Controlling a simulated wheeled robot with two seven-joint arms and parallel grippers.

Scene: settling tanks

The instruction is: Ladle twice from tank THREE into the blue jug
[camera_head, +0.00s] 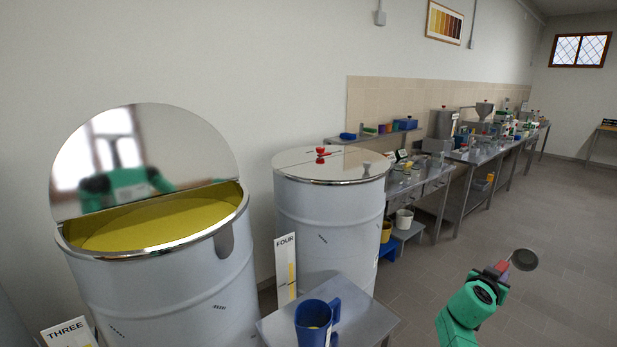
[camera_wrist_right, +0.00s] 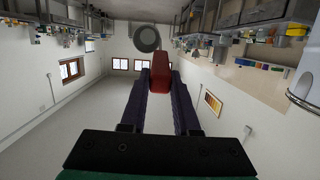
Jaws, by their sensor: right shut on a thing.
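Tank THREE (camera_head: 170,290) stands at the left with its half lid (camera_head: 150,155) raised. Yellow-green oil (camera_head: 150,222) fills it to near the rim. The blue jug (camera_head: 311,318) stands upright on a small steel stand (camera_head: 355,310) right of the tank; a small yellowish patch shows at it, but I cannot tell whether it is oil inside. My right gripper (camera_head: 497,270) is shut on the red handle of the ladle (camera_head: 523,260), out over open floor at the right, away from tank and jug. The right wrist view shows the red handle (camera_wrist_right: 160,75) between the fingers and the ladle's dark round bowl beyond. My left gripper is not in view.
Tank FOUR (camera_head: 330,220), lid closed with a red knob, stands behind the jug's stand. Label signs (camera_head: 285,266) stand by the tanks. Steel benches (camera_head: 480,150) with equipment run along the wall. The floor (camera_head: 570,210) at the right is clear.

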